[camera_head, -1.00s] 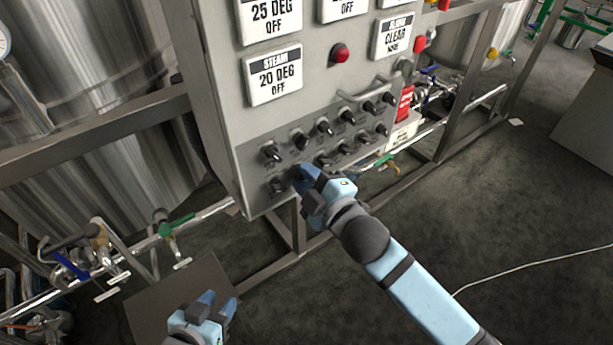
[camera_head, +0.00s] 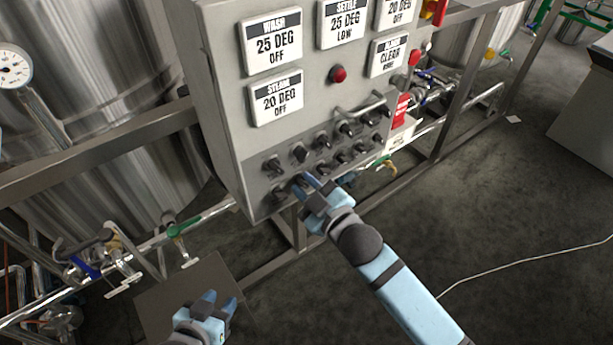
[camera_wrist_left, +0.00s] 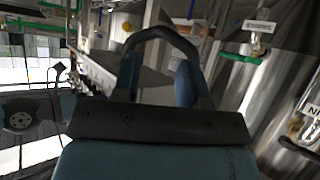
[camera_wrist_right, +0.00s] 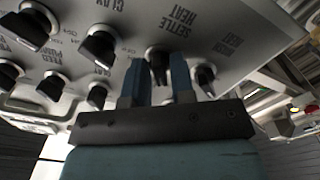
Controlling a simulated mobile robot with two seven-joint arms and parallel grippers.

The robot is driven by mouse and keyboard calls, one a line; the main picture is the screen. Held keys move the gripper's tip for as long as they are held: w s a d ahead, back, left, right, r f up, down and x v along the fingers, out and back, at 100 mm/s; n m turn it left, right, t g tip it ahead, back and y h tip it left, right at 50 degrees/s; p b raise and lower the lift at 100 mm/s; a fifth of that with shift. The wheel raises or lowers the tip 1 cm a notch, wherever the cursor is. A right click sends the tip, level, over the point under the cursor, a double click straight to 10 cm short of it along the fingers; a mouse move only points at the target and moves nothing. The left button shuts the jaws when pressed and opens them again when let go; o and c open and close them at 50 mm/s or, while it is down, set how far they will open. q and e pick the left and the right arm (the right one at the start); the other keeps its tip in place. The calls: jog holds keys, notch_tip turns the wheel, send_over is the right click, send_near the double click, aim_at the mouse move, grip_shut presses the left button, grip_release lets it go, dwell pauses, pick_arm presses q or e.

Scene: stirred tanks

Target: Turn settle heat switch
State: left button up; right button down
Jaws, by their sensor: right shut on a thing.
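The settle heat switch (camera_wrist_right: 158,65) is a black knob under the printed words SETTLE HEAT in the right wrist view. My right gripper (camera_wrist_right: 158,82) has its two blue fingers on either side of this knob and is shut on it. In the head view my right gripper (camera_head: 306,181) is at the lower row of knobs and hides much of the knob. The SETTLE display (camera_head: 344,19) reads 25 DEG LOW. My left gripper (camera_head: 222,302) is open and empty, low in the head view and away from the panel.
Several other black knobs (camera_head: 301,153) sit close around on the grey panel (camera_head: 215,60). A metal handle bar (camera_head: 362,108) and a red button (camera_head: 338,74) stand out above them. Pipes with valves (camera_head: 178,232) run below left. The floor at right is mostly clear.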

jog(key=shift+r+m+p, duration=0.1)
jog(key=shift+m+p, duration=0.8)
jog(key=shift+m, duration=0.2)
pick_arm(q)
jog(key=shift+s+r, duration=0.1)
jog(key=shift+r, duration=0.3)
pick_arm(e)
jog(key=shift+m, duration=0.3)
pick_arm(q)
jog(key=shift+a, duration=0.1)
pick_arm(e)
jog(key=c, duration=1.2)
grip_release()
pick_arm(q)
jog(key=shift+r+p, duration=0.2)
jog(key=shift+p, duration=0.2)
pick_arm(e)
jog(key=v, duration=1.4)
pick_arm(q)
jog(key=shift+a, duration=0.1)
pick_arm(e)
jog(key=shift+w, duration=0.1)
